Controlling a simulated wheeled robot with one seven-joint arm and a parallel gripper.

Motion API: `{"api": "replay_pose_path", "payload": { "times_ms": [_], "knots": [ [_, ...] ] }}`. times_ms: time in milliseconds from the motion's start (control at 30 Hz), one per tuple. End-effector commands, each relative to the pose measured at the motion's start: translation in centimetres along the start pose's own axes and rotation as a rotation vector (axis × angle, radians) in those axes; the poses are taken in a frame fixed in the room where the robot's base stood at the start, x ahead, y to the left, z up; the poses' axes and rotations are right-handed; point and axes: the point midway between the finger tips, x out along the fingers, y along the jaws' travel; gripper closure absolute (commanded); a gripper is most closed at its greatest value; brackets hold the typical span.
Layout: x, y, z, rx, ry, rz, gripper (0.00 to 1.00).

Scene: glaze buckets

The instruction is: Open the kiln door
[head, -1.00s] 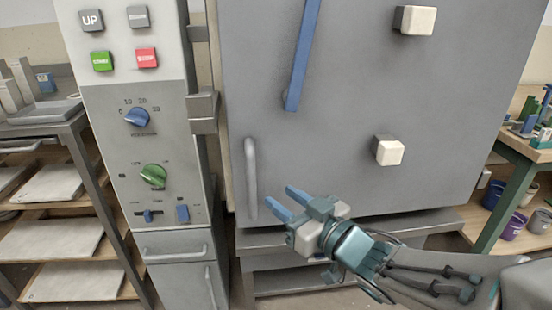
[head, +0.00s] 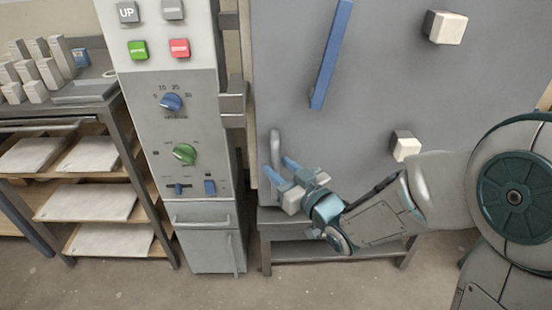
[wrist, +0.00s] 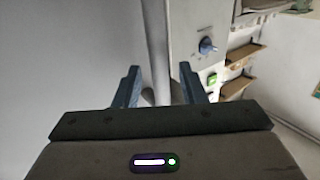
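The kiln door (head: 385,90) is a large grey panel in the head view and appears shut against the kiln. Its light-grey vertical handle (head: 275,150) is at the lower left of the door. My gripper (head: 277,168) is at the handle with its blue fingers apart. In the wrist view the handle bar (wrist: 157,60) stands in the gap between the two fingers, with room visible on both sides. The handle's lower end is hidden by the fingers. A blue bar (head: 331,55) slants across the door above.
A control panel (head: 170,130) with buttons and knobs stands left of the door. Metal brackets (head: 233,103) sit between them. Two pale blocks (head: 445,27) stick out from the door. A shelf rack (head: 140,150) with boards is at far left. Floor in front is clear.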

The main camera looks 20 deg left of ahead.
Motion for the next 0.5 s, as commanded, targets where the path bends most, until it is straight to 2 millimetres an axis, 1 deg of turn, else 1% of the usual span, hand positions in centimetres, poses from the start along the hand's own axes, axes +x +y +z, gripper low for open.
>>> {"api": "replay_pose_path", "payload": {
  "times_ms": [33, 200, 500],
  "knots": [
    [0.8, 0.0, 0.1, 0.001, 0.0, -0.001, 0.63],
    [2.2, 0.0, 0.1, 0.001, -0.001, 0.0, 0.63],
    [2.5, 0.1, 0.1, 0.001, -0.001, 0.001, 0.63]
  ]
}}
